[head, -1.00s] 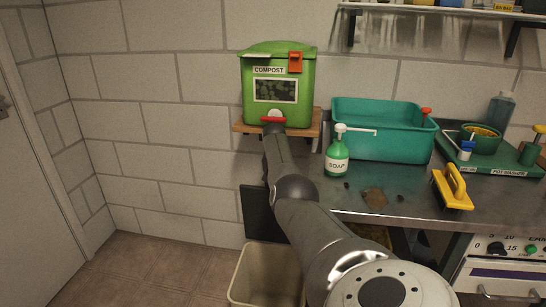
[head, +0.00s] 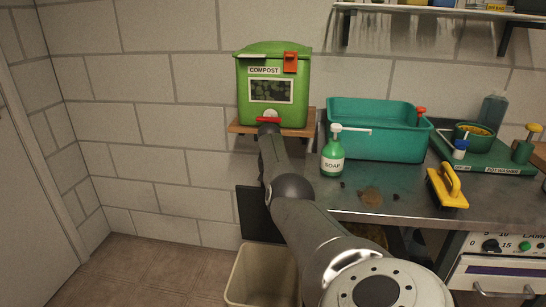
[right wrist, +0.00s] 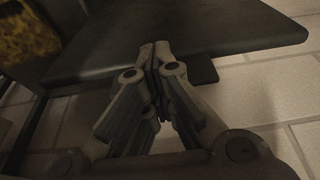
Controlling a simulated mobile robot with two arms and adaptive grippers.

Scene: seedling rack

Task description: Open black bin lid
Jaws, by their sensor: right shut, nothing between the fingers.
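A flat black panel, which looks like the black bin lid (head: 248,212), shows in the head view below the counter's left end, against the wall, partly behind my right arm. In the right wrist view a dark flat panel (right wrist: 215,25) spans the top, with its edge in front of pale brick. My right gripper (right wrist: 153,48) is shut and empty, its fingertips overlapping the panel's near edge in the picture; I cannot tell if they touch. In the head view its fingers are hidden by my arm. My left gripper is out of view.
An open beige bin (head: 262,272) stands on the floor below. A green compost caddy (head: 272,62) sits on a wooden shelf above. A soap bottle (head: 333,158) and teal tub (head: 377,122) stand on the steel counter (head: 400,200). The floor at left is clear.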

